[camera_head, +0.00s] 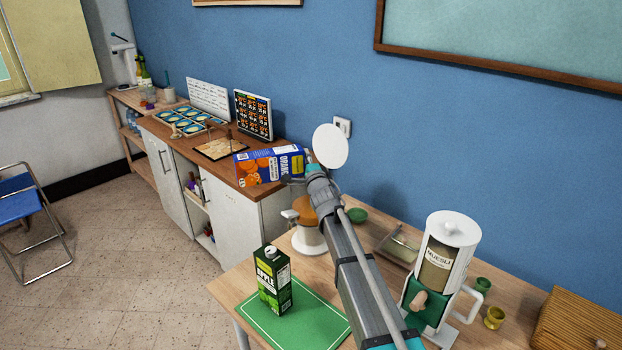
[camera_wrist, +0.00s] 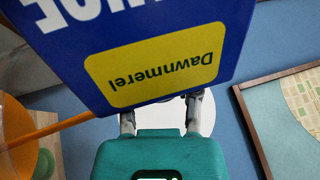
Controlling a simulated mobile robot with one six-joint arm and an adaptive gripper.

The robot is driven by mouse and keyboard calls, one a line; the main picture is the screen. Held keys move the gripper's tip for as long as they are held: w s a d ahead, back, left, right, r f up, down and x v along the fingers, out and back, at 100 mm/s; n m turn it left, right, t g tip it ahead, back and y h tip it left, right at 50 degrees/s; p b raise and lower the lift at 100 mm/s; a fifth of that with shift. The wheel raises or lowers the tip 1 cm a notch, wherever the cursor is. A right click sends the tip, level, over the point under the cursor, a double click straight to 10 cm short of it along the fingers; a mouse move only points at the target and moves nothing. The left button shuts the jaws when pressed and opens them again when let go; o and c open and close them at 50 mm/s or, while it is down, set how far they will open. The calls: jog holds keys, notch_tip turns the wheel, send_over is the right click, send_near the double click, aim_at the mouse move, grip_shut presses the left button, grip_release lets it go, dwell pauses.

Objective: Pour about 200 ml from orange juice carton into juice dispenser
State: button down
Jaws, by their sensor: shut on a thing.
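The orange juice carton (camera_head: 268,166), blue with orange pictures, is tipped nearly on its side in the head view. My gripper (camera_head: 312,170) is shut on it; the blue carton face with a yellow label (camera_wrist: 150,68) fills the top of the wrist view. The juice dispenser (camera_head: 310,240), with a white base and orange contents, stands on the table below, partly behind my arm. Its orange part (camera_wrist: 15,135) is at left in the wrist view. A thin orange streak runs from beside the carton to it; it looks like juice. The carton's opening is not clear.
A green apple carton (camera_head: 273,280) stands on a green mat (camera_head: 310,322). A muesli dispenser (camera_head: 438,265), small cups (camera_head: 494,317) and a wooden box (camera_head: 580,335) are at right. A white disc (camera_head: 330,146) shows behind my gripper. A counter (camera_head: 240,178) lies behind.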

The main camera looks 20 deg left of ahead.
jog(key=shift+m+h, duration=0.3)
jog(key=shift+m, duration=0.7)
dwell(2.5)
